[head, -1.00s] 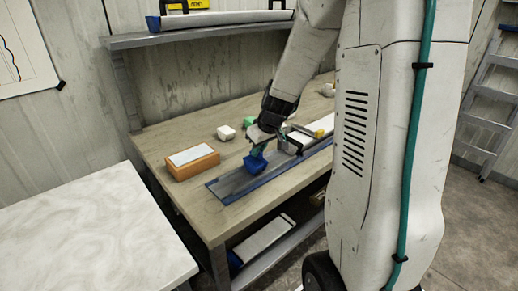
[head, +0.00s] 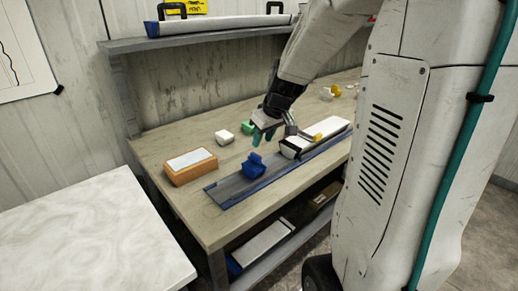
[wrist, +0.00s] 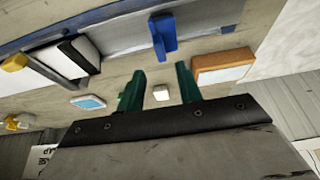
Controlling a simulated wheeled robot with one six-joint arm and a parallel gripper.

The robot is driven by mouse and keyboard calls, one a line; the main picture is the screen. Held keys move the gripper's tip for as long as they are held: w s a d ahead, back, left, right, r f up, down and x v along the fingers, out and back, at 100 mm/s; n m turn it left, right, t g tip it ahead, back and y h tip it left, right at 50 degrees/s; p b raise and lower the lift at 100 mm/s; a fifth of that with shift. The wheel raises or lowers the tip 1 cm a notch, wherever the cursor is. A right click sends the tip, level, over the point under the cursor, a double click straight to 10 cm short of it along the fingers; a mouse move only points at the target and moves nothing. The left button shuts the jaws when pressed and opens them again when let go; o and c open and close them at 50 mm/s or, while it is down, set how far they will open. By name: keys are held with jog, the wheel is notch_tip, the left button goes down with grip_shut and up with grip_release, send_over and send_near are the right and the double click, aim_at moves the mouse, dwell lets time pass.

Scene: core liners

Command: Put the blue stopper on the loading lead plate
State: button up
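The blue stopper (head: 254,166) stands on the long grey plate with blue edges (head: 232,191) on the workbench, near the plate's far edge. It also shows in the wrist view (wrist: 163,36), apart from my fingers. I cannot tell whether its base lies wholly on the plate. My gripper (head: 263,136) is above and behind the stopper, not touching it. In the wrist view its two green fingers (wrist: 161,86) are spread with nothing held between them.
A white liner with a black end (head: 322,137) lies on the plate to the right, with a yellow piece (head: 317,137) by it. A shelf (head: 200,34) runs above.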

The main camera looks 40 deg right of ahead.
jog(key=s+a+r+g, duration=0.2)
jog(key=s+a+r, duration=0.6)
jog(key=s+a, duration=0.4)
jog(key=s+a+f+g, duration=0.1)
jog(key=s+a, duration=0.5)
jog(key=s, duration=0.6)
jog(key=shift+a, duration=0.15)
